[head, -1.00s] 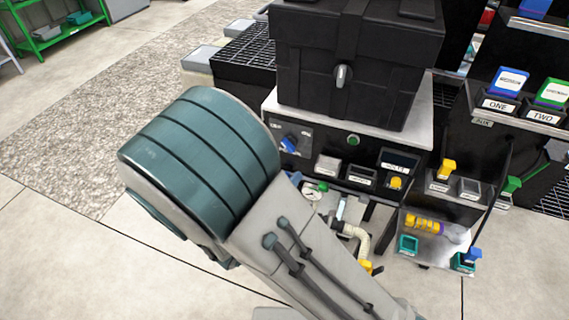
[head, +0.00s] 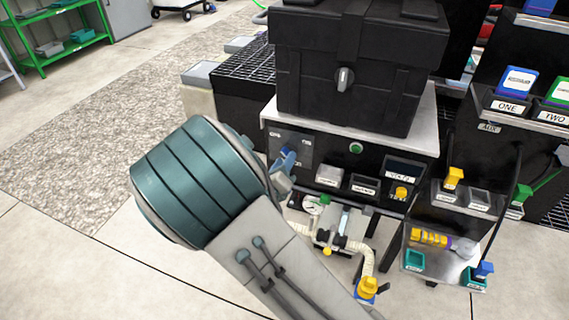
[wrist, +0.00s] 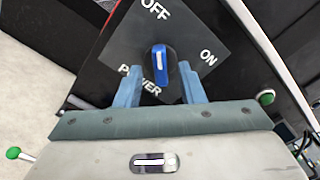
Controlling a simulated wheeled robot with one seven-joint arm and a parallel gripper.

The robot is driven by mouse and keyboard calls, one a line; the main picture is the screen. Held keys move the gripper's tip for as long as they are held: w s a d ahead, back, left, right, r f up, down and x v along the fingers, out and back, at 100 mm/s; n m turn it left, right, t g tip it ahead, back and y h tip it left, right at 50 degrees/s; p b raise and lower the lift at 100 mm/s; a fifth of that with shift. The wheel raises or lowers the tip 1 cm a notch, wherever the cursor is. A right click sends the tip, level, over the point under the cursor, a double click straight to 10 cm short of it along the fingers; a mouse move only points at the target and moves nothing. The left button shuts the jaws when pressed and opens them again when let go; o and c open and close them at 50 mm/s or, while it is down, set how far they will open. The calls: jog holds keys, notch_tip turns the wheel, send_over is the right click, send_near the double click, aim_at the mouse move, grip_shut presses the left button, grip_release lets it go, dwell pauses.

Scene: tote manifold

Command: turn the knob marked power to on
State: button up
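The power knob (wrist: 162,70) is blue with a white pointer line and sits on a dark grey plate (wrist: 205,48) lettered OFF, ON and POWER. Its white line points roughly toward OFF. ON lies to the right in the wrist view. My gripper (wrist: 160,66) is open, with one blue finger on each side of the knob and visible gaps between. Whether the fingers reach the knob's depth I cannot tell. In the head view the knob (head: 288,154) is partly hidden by my gripper, which is at the front panel's left end.
A large black case (head: 350,95) with a grey latch stands on the panel's light top. A green button (head: 356,148), a yellow button (head: 400,193) and rocker-like blocks lie right of the knob. Pipes and a yellow-handled part (head: 368,288) are below.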

jog(key=shift+w+d, duration=0.2)
jog(key=shift+w, duration=0.35)
grip_shut()
